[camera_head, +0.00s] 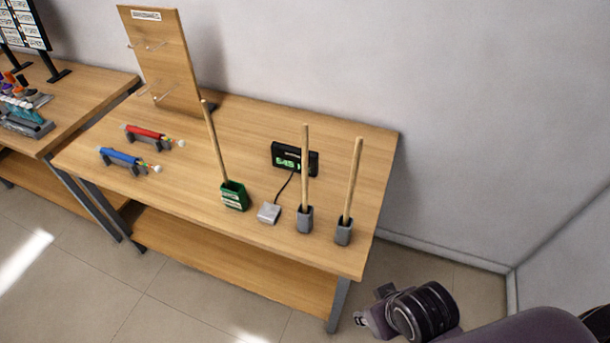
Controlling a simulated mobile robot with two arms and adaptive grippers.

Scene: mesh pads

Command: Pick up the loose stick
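Three wooden sticks stand on the table. One stick (215,143) leans to the left in a green holder (234,196). A second stick (305,165) stands nearly upright in a grey holder (304,219). A third stick (353,180) stands in another grey holder (343,231) near the right edge, tilted slightly right. No stick lies free on the table; the leaning one looks the least snugly seated. My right gripper (370,308) is low at the bottom right, beyond the table's right front leg, apart from all sticks. Its finger opening is unclear. My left gripper is out of view.
The wooden table (180,213) also carries a black display (295,159), a wired grey block (269,212), red (146,133) and blue (122,156) tools on stands, and a tall wooden board (162,60). A second table (75,95) is at left. Walls stand behind and at right.

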